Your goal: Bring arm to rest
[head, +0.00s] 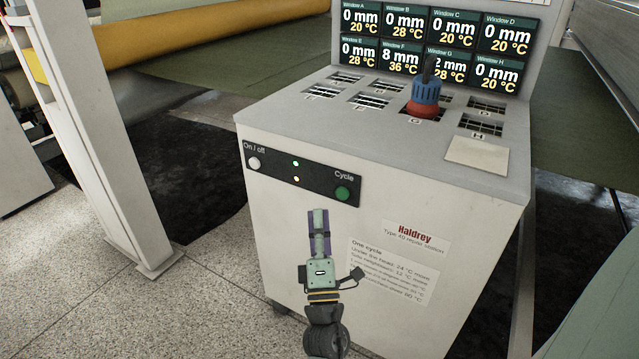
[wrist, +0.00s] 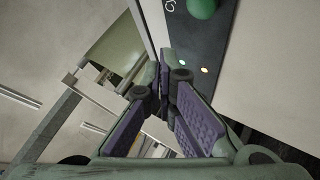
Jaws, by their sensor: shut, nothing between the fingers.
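My gripper (head: 318,215) is upright in front of the white repair station (head: 290,230), just below its dark control strip. The gripper is shut and empty, and it does not appear to hold anything. In the wrist view its purple-padded fingers (wrist: 165,75) meet near the middle. The strip holds a white On / off button (head: 254,163), two small lit lamps and a green Cycle button (head: 342,193). The green button also shows at the top of the wrist view (wrist: 202,7). Whether the fingertips touch the station's front I cannot tell.
On the station's top, a blue and red tool (head: 425,96) stands over window G among several slotted windows. A display (head: 432,42) stands behind, and a blank pale plate (head: 477,155) lies at the front right. A white post (head: 95,130) stands left. Speckled floor (head: 180,300) at lower left is clear.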

